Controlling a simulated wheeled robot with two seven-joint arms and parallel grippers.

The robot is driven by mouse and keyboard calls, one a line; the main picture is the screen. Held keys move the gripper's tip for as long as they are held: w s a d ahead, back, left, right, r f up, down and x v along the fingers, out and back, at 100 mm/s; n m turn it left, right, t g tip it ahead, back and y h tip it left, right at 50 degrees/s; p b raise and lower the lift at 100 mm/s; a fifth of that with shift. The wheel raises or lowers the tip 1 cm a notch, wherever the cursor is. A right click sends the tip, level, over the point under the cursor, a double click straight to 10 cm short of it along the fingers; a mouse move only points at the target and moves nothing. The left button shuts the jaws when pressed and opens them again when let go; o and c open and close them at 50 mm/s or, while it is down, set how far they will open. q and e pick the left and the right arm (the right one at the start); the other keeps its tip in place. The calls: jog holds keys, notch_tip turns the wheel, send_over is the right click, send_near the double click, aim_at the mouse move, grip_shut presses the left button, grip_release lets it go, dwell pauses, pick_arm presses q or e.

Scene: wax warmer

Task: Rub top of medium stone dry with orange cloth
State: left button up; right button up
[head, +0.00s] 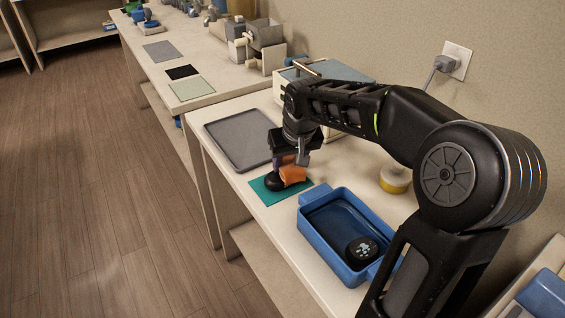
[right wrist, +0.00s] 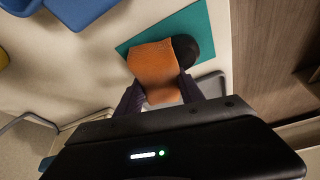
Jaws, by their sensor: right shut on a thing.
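The orange cloth (head: 292,175) is held in my right gripper (head: 290,160), just over the green mat (head: 265,193). A black stone (head: 274,183) sits on that mat, and the cloth is against or beside its right side in the head view; I cannot tell if they touch. In the right wrist view the cloth (right wrist: 155,65) hangs between the fingers of the right gripper (right wrist: 160,97), and the dark stone (right wrist: 186,50) shows partly behind it. Another black stone (head: 361,250) with pale marks lies in the blue tub. My left gripper is not in view.
The blue tub (head: 310,232) stands right of the mat, near the table's front. A grey tray (head: 240,138) lies to the left. A yellow roll (head: 395,180) stands near the wall. A second table (head: 205,65) with mats and devices extends behind.

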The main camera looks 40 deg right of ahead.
jog(key=shift+s+d, duration=0.15)
jog(key=shift+d, duration=1.2)
jog(key=shift+a+f, duration=0.1)
jog(key=shift+a, duration=0.05)
jog(key=shift+w+a+b, duration=0.15)
jog(key=shift+a+b, duration=0.05)
jog(key=shift+a, duration=1)
jog(key=shift+w+a+b, duration=0.1)
jog(key=shift+a+b, duration=0.05)
jog(key=shift+a, duration=1)
jog(key=shift+w+a+b, duration=0.15)
jog(key=shift+a+b, duration=0.2)
jog(key=shift+a, duration=0.9)
jog(key=shift+w+a+b, duration=0.1)
jog(key=shift+a+b, duration=0.2)
jog(key=shift+a, duration=0.9)
jog(key=shift+w, duration=0.1)
